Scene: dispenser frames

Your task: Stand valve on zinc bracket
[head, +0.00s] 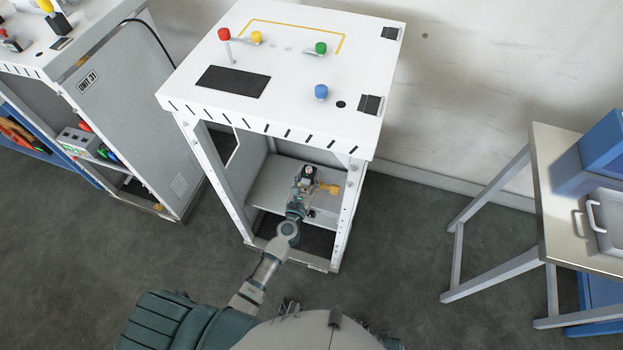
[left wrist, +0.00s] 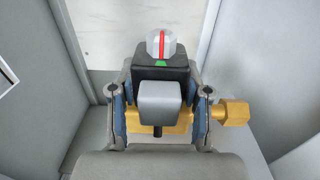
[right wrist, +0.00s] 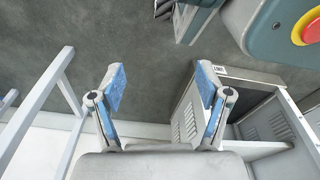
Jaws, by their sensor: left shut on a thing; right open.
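The valve (left wrist: 161,75) has a black and grey body, a clear knob with a red stripe on top and a brass pipe through its base. It also shows in the head view, where its brass end (head: 331,188) sticks out to the right. My left gripper (head: 303,190) is inside the open white dispenser frame, shut on the valve; the left wrist view shows its two fingers (left wrist: 160,108) on either side. The valve looks upright over the grey shelf. I cannot tell if it touches the zinc bracket, which I cannot make out. My right gripper (right wrist: 160,95) is open and empty.
The white dispenser top (head: 300,60) carries coloured knobs. Its front posts (head: 348,215) stand close on both sides of my left arm. A second grey unit (head: 130,110) is at left. A metal table (head: 560,190) with a blue box is at right. Open floor lies between.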

